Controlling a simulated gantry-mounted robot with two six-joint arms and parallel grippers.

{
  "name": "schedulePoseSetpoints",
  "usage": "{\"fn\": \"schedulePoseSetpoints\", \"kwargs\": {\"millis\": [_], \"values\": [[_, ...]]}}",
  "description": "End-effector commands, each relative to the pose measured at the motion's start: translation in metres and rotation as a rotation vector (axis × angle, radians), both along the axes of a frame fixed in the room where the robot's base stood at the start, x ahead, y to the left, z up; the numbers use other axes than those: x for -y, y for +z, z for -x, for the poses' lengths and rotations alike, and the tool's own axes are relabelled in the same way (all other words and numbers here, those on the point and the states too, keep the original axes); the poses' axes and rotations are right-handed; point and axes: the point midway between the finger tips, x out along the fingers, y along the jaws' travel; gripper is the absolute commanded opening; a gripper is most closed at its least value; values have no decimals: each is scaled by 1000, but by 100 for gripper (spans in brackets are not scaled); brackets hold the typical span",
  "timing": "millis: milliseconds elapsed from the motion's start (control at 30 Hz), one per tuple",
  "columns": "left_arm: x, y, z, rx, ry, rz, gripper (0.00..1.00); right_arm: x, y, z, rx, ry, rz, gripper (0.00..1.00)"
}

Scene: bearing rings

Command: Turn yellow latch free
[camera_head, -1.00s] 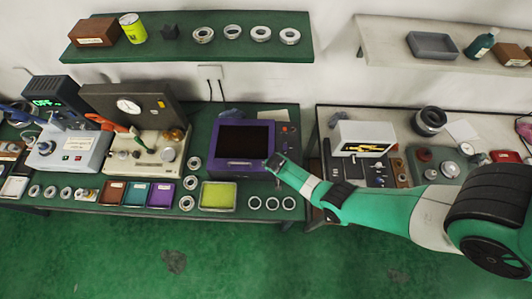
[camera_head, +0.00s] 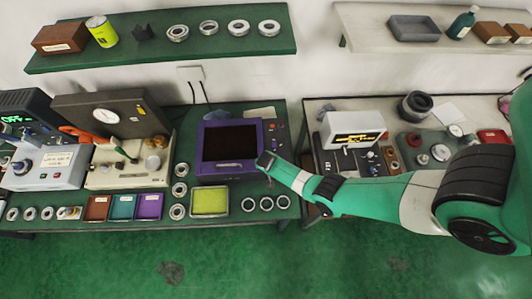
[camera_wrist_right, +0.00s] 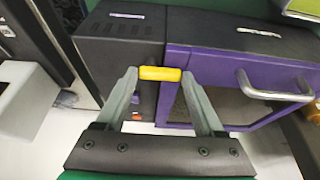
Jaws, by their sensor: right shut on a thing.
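The purple box-shaped machine (camera_head: 229,144) stands on the green bench, with a dark window in its front. My right gripper (camera_head: 264,161) is at its right front side, beside a dark panel with small buttons. In the right wrist view, the yellow latch (camera_wrist_right: 160,73) lies crosswise between the fingertips of my right gripper (camera_wrist_right: 160,75), which is shut on its two ends. The purple front (camera_wrist_right: 230,62) with its grey bar handle (camera_wrist_right: 275,93) is close by on the right. In the head view the latch is hidden by the gripper. My left gripper is not in view.
A yellow-green tray (camera_head: 210,201) and several metal rings (camera_head: 266,203) lie in front of the machine. A white box (camera_head: 354,130) stands on the bench to the right, across a gap. A dark gauge machine (camera_head: 112,117) stands to the left.

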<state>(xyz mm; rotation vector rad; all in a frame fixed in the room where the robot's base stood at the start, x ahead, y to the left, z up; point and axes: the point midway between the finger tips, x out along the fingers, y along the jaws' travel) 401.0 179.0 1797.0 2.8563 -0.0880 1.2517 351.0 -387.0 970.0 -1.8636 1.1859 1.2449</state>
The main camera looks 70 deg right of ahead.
Motion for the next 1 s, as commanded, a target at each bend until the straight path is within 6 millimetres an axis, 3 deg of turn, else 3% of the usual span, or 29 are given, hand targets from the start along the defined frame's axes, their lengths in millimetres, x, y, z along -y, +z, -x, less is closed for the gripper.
{"fn": "schedulePoseSetpoints", "kwargs": {"millis": [467, 1000], "values": [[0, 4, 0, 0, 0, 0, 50, 0, 0, 3, -1, 79, 0, 14], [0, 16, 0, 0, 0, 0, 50, -1, 0, 9, 2, 518, -1, 14]]}}
